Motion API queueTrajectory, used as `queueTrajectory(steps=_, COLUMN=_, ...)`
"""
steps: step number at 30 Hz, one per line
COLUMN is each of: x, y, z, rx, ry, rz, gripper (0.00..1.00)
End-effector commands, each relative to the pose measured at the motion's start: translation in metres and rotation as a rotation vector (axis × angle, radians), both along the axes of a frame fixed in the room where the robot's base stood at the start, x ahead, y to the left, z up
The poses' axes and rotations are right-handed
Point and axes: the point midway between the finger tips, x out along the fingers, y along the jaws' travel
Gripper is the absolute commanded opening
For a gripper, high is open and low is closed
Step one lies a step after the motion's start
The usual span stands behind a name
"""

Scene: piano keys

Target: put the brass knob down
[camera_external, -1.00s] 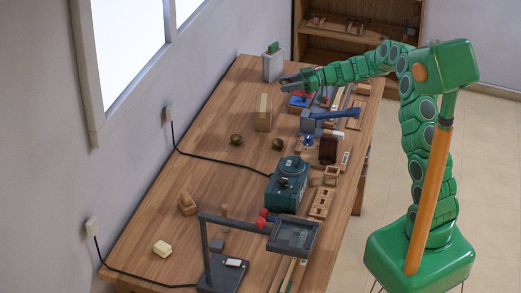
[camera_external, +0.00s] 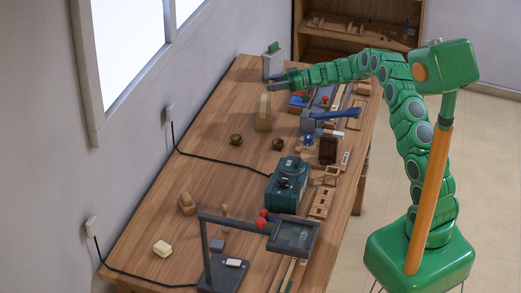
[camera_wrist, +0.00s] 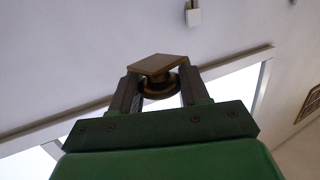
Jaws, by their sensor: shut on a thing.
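The brass knob (camera_wrist: 158,68) shows in the wrist view, with a flat square plate and a round, darker part below it. My gripper (camera_wrist: 159,88) is shut on it, one finger on each side of the round part. In the external view my gripper (camera_external: 268,79) is over the far end of the wooden workbench (camera_external: 205,110), close to a pale grey box. The knob is too small there to make out, and I cannot tell its height above the bench.
The grey box (camera_external: 272,66) with a green top stands by my gripper. A wooden block (camera_external: 263,112) and two small round brass-coloured pieces (camera_external: 236,140) (camera_external: 278,144) stand nearer. Blue tools (camera_external: 330,115) crowd the right side. The bench's left middle is mostly clear apart from a cable.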

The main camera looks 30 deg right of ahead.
Motion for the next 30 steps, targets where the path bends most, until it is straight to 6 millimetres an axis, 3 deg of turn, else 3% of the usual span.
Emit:
queueTrajectory(steps=18, x=0.048, y=0.008, z=-0.05, rx=0.0, ry=-0.001, rz=-0.001, gripper=0.04)
queueTrajectory(steps=30, x=0.059, y=0.01, z=-0.064, rx=0.001, ry=0.002, rz=0.001, gripper=0.04)
